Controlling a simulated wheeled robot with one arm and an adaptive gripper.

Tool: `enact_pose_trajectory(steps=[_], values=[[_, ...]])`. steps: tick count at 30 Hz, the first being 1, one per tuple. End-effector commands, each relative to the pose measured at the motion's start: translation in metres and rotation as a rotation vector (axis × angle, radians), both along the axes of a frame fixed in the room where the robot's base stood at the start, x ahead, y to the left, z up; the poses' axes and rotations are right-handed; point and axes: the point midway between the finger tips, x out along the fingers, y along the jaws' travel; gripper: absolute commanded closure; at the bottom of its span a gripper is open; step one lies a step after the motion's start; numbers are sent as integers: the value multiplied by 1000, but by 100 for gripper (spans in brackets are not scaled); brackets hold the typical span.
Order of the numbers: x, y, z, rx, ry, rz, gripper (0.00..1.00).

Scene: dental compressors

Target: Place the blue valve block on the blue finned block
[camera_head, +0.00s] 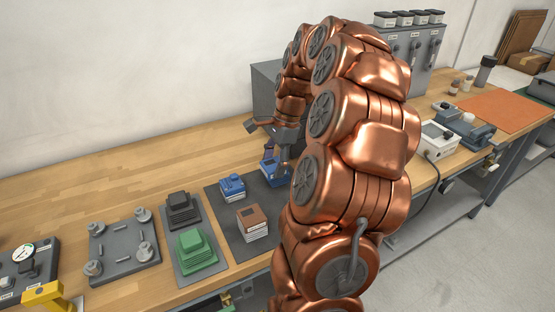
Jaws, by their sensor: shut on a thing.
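My gripper (282,163) is at the far right part of a dark mat, largely hidden by my own copper-coloured arm. It is shut on a small blue block (268,168), which I take for the blue valve block; its details are too small to be sure. Another blue block (231,188), which I take for the blue finned block, sits on the mat to the left of the gripper, apart from the held block. I cannot tell whether the held block touches the mat.
A brown-topped block (252,220) stands on the dark mat (222,218). To its left a grey tray holds a green stepped block (194,250) and a black one (182,209). A grey plate with posts (124,248) lies further left.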

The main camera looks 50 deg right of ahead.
Motion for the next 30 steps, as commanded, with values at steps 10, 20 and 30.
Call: enact_pose_trajectory(steps=[10,20,30], values=[[25,-39,-3,0,-3,-2,84],[30,-47,-10,1,0,0,84],[29,-47,-40,0,-1,0,84]])
